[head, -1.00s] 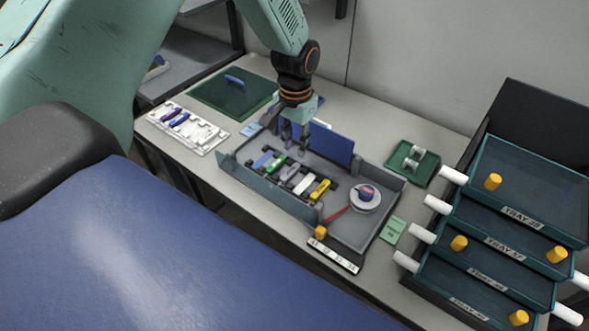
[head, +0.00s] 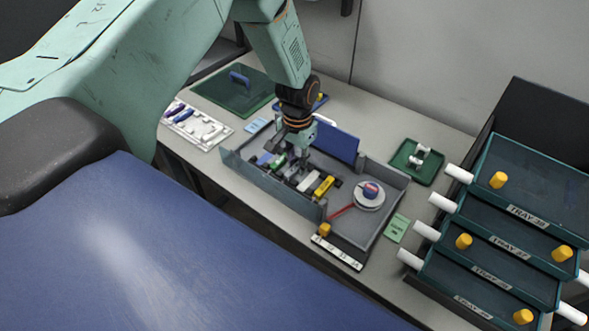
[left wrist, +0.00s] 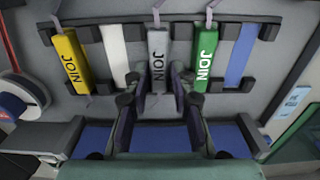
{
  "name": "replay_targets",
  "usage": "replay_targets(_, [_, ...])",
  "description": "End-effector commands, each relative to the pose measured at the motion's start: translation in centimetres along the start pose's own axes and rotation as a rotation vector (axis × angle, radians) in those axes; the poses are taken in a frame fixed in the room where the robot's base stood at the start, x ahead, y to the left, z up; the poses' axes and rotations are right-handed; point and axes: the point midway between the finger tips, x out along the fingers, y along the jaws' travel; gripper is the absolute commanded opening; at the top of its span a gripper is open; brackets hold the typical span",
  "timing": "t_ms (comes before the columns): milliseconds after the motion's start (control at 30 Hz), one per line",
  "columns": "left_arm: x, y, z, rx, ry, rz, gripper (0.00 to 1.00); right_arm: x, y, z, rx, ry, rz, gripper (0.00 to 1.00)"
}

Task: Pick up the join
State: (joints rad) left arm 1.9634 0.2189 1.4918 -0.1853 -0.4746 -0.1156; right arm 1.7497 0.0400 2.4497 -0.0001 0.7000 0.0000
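A row of joins lies across the holders in the grey box. In the left wrist view they are a yellow join (left wrist: 72,60), a white piece (left wrist: 115,48), a grey join (left wrist: 158,50), a green join (left wrist: 206,58) and a blue piece (left wrist: 240,55). The yellow join (head: 323,187) and green join (head: 277,162) also show in the head view. My left gripper (left wrist: 158,82) is open, with its fingers on either side of the grey join's near end. I cannot tell whether they touch it. In the head view my left gripper (head: 300,160) is low over the row. My right gripper is out of view.
The grey box (head: 365,232) also holds a white reel (head: 368,196) with a red strand. A small green tray (head: 417,162) stands right of it, then stacked teal trays (head: 530,200). A white rack (head: 205,135) and dark green mat (head: 232,92) lie left.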

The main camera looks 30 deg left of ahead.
Motion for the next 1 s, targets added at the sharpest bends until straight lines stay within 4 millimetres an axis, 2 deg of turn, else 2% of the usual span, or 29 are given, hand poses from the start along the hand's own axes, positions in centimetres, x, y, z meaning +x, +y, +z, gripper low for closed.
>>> replay_targets(33, [0.0,0.0,-0.1,0.000,0.004,0.000,0.16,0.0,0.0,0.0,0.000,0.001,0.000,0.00])
replay_targets(233, [0.0,0.0,-0.1,0.000,0.005,0.000,0.00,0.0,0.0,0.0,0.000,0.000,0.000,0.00])
replay_targets(567, [-0.5,0.0,-0.1,0.000,0.005,0.000,0.00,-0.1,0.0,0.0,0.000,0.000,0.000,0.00])
replay_targets(667, [-1.8,0.0,-0.2,0.000,0.009,0.000,0.00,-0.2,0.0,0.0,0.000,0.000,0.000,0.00])
replay_targets(1000, [-8.2,0.0,-0.1,0.001,0.007,0.000,0.00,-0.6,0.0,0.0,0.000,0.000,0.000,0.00])
